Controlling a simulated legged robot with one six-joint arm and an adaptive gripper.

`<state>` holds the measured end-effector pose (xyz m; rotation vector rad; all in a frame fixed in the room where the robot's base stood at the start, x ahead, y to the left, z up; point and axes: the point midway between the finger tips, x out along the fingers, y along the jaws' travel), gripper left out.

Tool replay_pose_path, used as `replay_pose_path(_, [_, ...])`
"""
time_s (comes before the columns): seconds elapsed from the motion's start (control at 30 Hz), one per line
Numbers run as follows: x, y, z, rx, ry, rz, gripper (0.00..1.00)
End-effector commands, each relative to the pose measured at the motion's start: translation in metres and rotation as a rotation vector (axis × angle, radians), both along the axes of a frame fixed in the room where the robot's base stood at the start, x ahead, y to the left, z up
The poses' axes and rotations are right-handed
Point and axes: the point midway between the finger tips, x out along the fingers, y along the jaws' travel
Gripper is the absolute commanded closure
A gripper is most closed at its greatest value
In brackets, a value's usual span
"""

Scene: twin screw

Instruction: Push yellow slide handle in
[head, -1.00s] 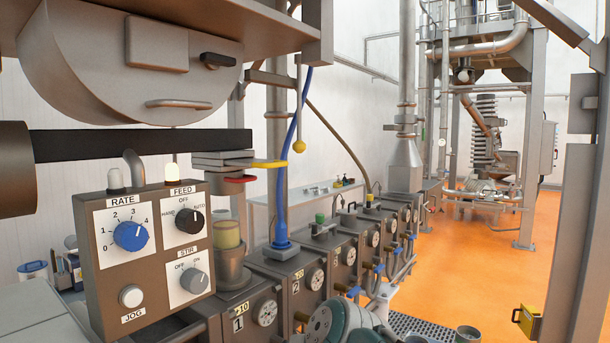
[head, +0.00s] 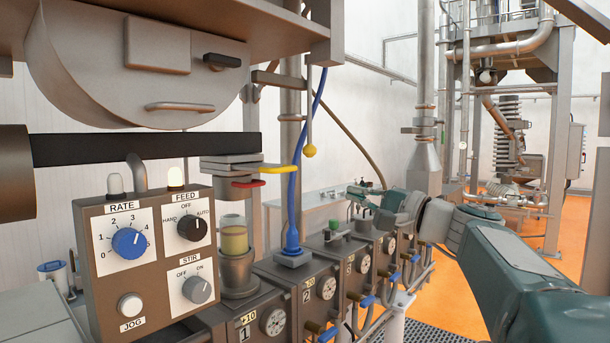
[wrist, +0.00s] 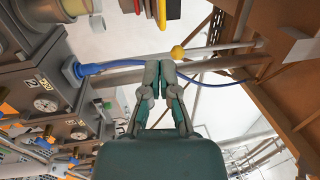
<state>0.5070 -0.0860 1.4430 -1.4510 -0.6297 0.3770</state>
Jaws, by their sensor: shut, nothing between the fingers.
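The yellow slide handle (head: 288,169) is a flat bar sticking out to the right from the stacked grey plates of a slide gate (head: 228,164), under the black bar. In the wrist view, the yellow handle (wrist: 172,9) is at the top, just right of a red handle (wrist: 162,14). My gripper (head: 352,192) is to the right of the yellow handle in the head view and apart from it. In the wrist view, my gripper (wrist: 159,64) has its teal fingers together with nothing between them, pointing up toward the handles.
A red handle (head: 249,184) sits just below the yellow one. A yellow ball (head: 310,151) hangs on a rod between handle and gripper in the head view. A blue hose (head: 292,210) rises nearby. The control box (head: 150,250) stands at left.

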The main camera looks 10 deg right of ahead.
Motion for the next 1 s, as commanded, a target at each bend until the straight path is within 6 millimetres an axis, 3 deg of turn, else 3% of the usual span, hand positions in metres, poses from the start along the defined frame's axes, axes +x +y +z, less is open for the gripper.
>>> replay_pose_path(0.47, [0.008, 0.005, 0.003, 0.006, -0.004, 0.003, 1.0])
replay_pose_path(1.0, [0.085, 0.064, 0.02, 0.005, -0.004, 0.003, 1.0])
